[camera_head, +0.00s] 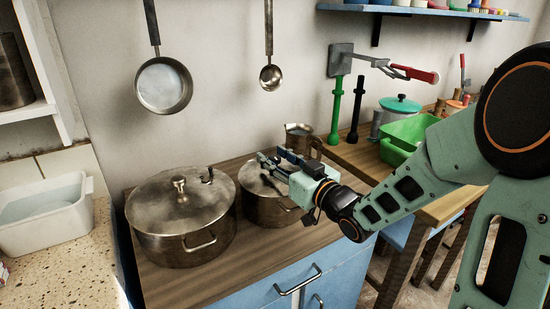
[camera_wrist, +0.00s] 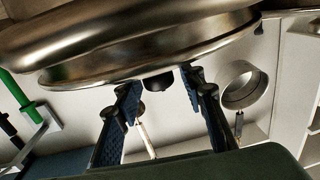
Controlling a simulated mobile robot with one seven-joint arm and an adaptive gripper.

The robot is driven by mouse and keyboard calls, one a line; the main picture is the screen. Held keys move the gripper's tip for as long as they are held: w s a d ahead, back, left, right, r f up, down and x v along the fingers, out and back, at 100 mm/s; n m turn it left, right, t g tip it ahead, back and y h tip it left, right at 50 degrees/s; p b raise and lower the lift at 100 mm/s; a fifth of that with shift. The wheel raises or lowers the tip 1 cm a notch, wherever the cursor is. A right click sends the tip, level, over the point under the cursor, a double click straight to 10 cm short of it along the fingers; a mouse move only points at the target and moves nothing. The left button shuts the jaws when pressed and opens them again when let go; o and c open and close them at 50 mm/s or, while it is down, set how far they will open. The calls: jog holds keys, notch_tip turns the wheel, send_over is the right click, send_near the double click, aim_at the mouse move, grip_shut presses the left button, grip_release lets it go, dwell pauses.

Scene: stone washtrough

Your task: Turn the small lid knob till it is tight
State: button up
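The smaller pot (camera_head: 262,207) stands on the wooden counter with its metal lid (camera_head: 250,178) on. My gripper (camera_head: 272,163) is just above this lid, reaching in from the right. In the head view the small lid knob is hidden behind the gripper. The wrist view is turned over, with the lid (camera_wrist: 150,62) across the top. There the dark small knob (camera_wrist: 158,82) shows between my two blue-padded fingers (camera_wrist: 160,86). The fingers are apart, one on each side of the knob, and a gap seems to show on both sides.
A larger lidded pot (camera_head: 185,225) with its own metal knob (camera_head: 179,184) stands close at left. A metal jug (camera_head: 298,137) is behind the gripper. A pan (camera_head: 164,85) and ladle (camera_head: 270,76) hang on the wall. A green tub (camera_head: 408,138) is at right.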

jog(key=v, duration=1.2)
jog(key=shift+d, duration=0.1)
